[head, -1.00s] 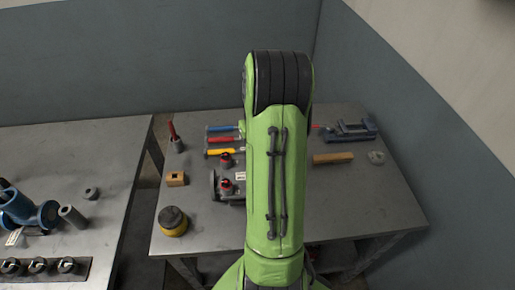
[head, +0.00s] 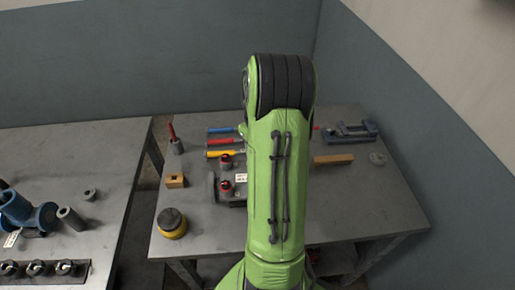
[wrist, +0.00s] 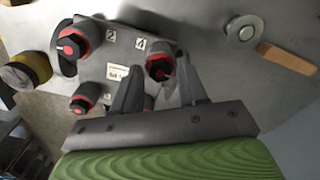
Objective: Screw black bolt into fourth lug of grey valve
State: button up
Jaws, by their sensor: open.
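The grey valve (head: 210,188) lies on the right-hand table, partly hidden by my arm in the head view. In the wrist view its grey body (wrist: 92,68) carries number tags and a white label. A black bolt with a red ring (wrist: 158,70) stands at the lug beside the tag 4. Two similar black-and-red bolts stand at other lugs, one at upper left (wrist: 72,42) and one at lower left (wrist: 85,97). My gripper (wrist: 160,62) is open, with one finger on each side of the bolt by tag 4. Contact cannot be told.
Blue, red and yellow-handled tools (head: 226,142) lie behind the valve. A wooden block (head: 175,180) and a yellow-black round container (head: 172,222) stand at left. A wooden bar (head: 333,160), a grey ring (head: 377,158) and a blue clamp (head: 350,131) lie at right. The front right is clear.

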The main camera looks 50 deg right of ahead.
jog(key=n, duration=0.8)
jog(key=shift+n, duration=0.4)
jog(key=n, duration=0.4)
jog(key=shift+p, duration=0.3)
jog(key=n, duration=0.6)
grip_shut()
jog(key=m, duration=1.7)
jog(key=shift+m, duration=0.3)
jog(key=m, duration=0.4)
jog(key=shift+f, duration=0.1)
jog(key=shift+f+m+b, duration=0.1)
jog(key=shift+m+b, duration=0.5)
jog(key=shift+m, duration=0.6)
grip_release()
